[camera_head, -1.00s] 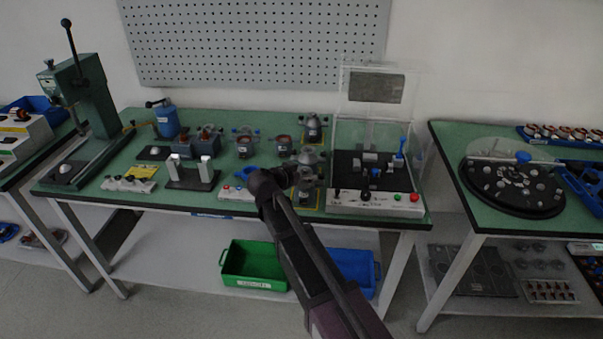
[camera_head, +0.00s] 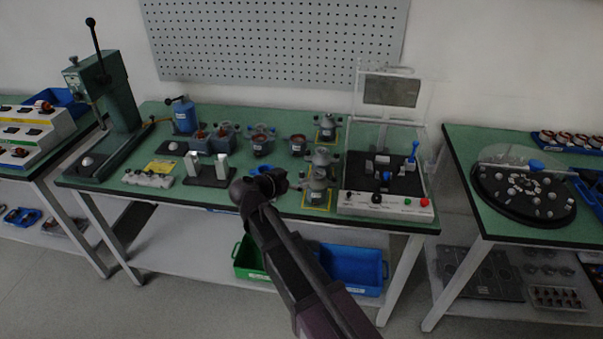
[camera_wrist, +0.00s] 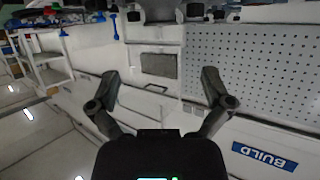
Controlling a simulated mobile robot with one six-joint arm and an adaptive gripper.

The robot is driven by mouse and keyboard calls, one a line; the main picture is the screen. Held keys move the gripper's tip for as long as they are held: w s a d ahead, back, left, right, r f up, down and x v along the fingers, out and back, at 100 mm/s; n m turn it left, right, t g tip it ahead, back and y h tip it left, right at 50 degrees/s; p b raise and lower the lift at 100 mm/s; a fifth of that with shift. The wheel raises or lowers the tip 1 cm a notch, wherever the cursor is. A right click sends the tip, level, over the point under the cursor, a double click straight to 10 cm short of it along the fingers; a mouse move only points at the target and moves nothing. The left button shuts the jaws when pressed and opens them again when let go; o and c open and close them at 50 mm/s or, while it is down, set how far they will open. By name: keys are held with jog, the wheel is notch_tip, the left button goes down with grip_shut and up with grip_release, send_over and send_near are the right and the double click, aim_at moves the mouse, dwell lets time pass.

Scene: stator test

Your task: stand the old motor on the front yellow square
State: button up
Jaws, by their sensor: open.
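Several grey motors stand in a column at the right of the green bench, in the head view. One is at the back (camera_head: 326,124), one in the middle (camera_head: 321,157) and one at the front (camera_head: 318,181). The front yellow square (camera_head: 318,206) shows as an edge around the front motor's base. I cannot tell which motor is the old one. My gripper (camera_head: 277,181) is above the bench's front edge, left of the front motor and apart from it. In the wrist view my gripper (camera_wrist: 160,82) is open, with nothing between its fingers.
The test station (camera_head: 385,200) with its raised clear cover stands just right of the motors. A black fixture with two pale posts (camera_head: 208,176) is to the left. Copper-wound parts (camera_head: 260,138) stand behind. Green (camera_head: 245,262) and blue (camera_head: 352,270) bins sit below.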

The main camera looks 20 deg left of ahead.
jog(key=shift+s+a+r, duration=0.25)
jog(key=shift+s, duration=0.35)
dwell(0.5)
jog(key=w+d+f+n+g+h, duration=0.15)
jog(key=d+f+g, duration=0.25)
jog(key=d, duration=0.9)
jog(key=w+d+f+m+g+y, duration=0.1)
jog(key=w+d+f+g, duration=0.15)
jog(key=d, duration=1.05)
jog(key=s+d+f+n+g+y, duration=0.1)
jog(key=s+d, duration=0.4)
jog(key=d, duration=0.5)
jog(key=s+d+f+n+g+y, duration=0.2)
jog(key=s+d+f+g+y, duration=0.2)
jog(key=d, duration=0.6)
jog(key=shift+s+d+g, duration=0.4)
jog(key=shift+s+g, duration=0.15)
jog(key=shift+g, duration=0.1)
